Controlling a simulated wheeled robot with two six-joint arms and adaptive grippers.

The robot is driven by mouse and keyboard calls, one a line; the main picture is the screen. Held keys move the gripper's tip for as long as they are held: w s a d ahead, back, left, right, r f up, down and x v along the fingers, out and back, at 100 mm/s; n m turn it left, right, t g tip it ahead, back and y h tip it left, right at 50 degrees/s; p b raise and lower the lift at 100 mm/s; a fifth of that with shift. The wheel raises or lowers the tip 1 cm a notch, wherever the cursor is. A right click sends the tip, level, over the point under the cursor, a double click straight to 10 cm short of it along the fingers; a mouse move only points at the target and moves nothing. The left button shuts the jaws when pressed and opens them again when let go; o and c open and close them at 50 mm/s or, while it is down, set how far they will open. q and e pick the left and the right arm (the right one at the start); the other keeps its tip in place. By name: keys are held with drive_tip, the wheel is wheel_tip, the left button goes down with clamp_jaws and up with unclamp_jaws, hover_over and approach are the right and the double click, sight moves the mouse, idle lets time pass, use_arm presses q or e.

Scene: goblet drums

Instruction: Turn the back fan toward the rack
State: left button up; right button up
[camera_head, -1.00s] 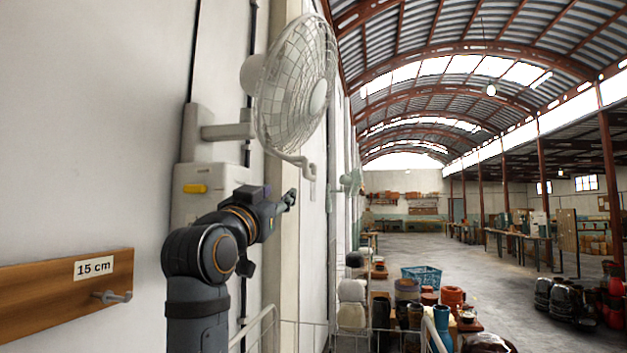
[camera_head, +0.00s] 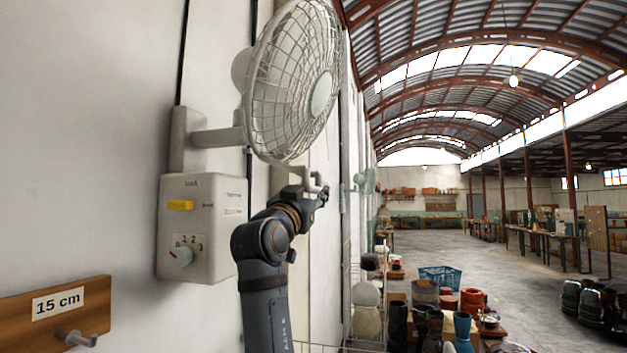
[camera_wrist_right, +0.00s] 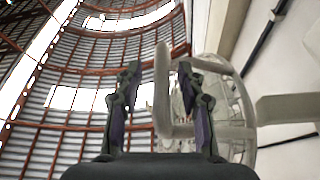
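A large white wall fan (camera_head: 295,85) faces right in the head view, on a wall bracket (camera_head: 217,137). A white bent handle (camera_head: 311,178) hangs below its cage. My right gripper (camera_head: 322,192) is at this handle. In the right wrist view my right gripper (camera_wrist_right: 160,75) is open, and the handle (camera_wrist_right: 162,90) shows between its fingers; I cannot tell whether it touches them. The fan cage (camera_wrist_right: 228,105) is behind the right finger. A smaller fan (camera_head: 365,180) is farther along the wall. A thin wire rack (camera_head: 347,275) stands below it. My left gripper is out of view.
A control box (camera_head: 205,227) with a yellow switch and a dial is on the wall under the bracket. A wooden board (camera_head: 58,308) marked 15 cm has a peg. Pots and a blue basket (camera_head: 440,276) stand low at right. The hall floor beyond is open.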

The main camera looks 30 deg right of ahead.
drive_tip(key=shift+w+d+r, duration=0.15)
drive_tip(key=shift+d+r, duration=0.05)
drive_tip(key=shift+r, duration=0.25)
drive_tip(key=shift+w+f, duration=0.1)
clamp_jaws()
